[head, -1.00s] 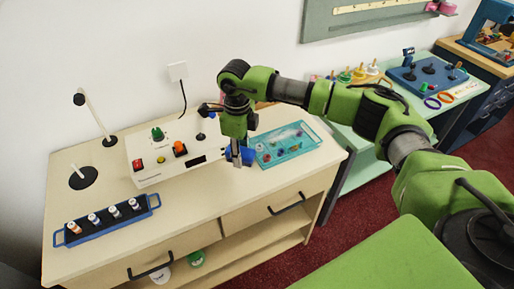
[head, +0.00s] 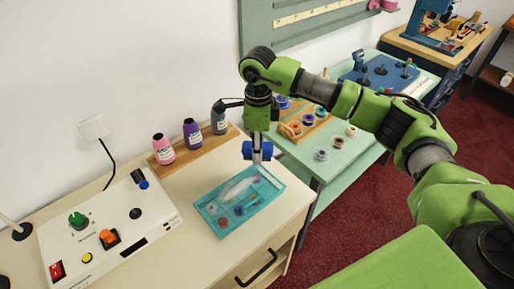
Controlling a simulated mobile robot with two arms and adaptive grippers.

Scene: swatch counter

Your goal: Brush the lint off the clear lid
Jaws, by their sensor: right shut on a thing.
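A teal box with a clear lid (head: 207,207) lies on the wooden counter, with small coloured items showing through it. A whitish patch (head: 238,188), which looks like lint, lies over the middle of the lid. My right gripper (head: 257,158) points down at the box's far right edge, shut on a blue thing (head: 248,150) that appears to be the brush. The fingers hide part of it, and I cannot tell whether it touches the lid. My left gripper is out of view.
A white control box (head: 85,235) with knobs sits at left on the counter (head: 180,255). Pink, purple and grey bottles (head: 192,133) stand on a wooden strip behind. A mint table (head: 350,160) with spools stands to the right, beyond a gap.

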